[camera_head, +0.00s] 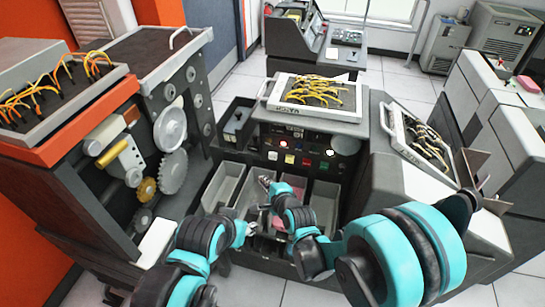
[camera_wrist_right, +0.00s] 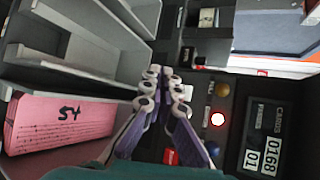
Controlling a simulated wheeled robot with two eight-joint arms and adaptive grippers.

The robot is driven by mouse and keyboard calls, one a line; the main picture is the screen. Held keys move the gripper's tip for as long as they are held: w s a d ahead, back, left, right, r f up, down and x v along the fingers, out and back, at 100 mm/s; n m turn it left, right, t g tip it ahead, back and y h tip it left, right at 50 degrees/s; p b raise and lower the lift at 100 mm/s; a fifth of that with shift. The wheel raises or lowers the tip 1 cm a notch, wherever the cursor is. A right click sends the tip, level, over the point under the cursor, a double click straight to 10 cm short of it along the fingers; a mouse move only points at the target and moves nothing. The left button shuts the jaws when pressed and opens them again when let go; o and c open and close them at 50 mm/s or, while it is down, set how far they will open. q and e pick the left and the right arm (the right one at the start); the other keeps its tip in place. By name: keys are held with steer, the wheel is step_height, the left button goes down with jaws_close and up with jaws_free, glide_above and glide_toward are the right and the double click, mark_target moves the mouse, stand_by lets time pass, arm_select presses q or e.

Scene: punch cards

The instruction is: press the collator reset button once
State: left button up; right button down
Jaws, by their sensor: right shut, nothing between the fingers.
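The collator's dark front panel (camera_head: 300,150) stands at the centre of the head view, with several small coloured buttons and lit lamps. I cannot read which button is the reset. My right gripper (camera_head: 265,183) is in front of and below the panel, over the grey bins, apart from the buttons. In the right wrist view its purple-grey fingers (camera_wrist_right: 165,80) are shut with nothing between them. A lit lamp (camera_wrist_right: 217,119) and a red square button (camera_wrist_right: 170,157) are close beyond the fingers. My left gripper (camera_head: 250,229) is low by the bins; its jaws are too small to judge.
A pink card deck (camera_wrist_right: 60,122) lies in a bin in the wrist view. A counter (camera_wrist_right: 265,140) shows cards 0168. Wire-filled plugboards (camera_head: 312,92) sit on top of the machine. A geared machine (camera_head: 172,125) stands at left and a sloped grey housing (camera_head: 385,190) at right.

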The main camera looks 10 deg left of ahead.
glide_toward(269, 158)
steer(key=a+f, duration=0.1)
steer(key=w+a+f, duration=0.1)
steer(key=a+f, duration=0.1)
steer(key=shift+w+a+p, duration=0.3)
steer(key=shift+w+a, duration=0.1)
steer(key=shift+w, duration=0.55)
stand_by(0.6)
steer(key=shift+w, duration=0.45)
steer(key=shift+w, duration=0.5)
stand_by(0.6)
steer(key=shift+s, duration=0.1)
steer(key=shift+s+b, duration=0.35)
steer(key=shift+s, duration=0.5)
steer(key=shift+s+a+b, duration=0.1)
steer(key=shift+s+b, duration=0.3)
steer(key=shift+s, duration=2.1)
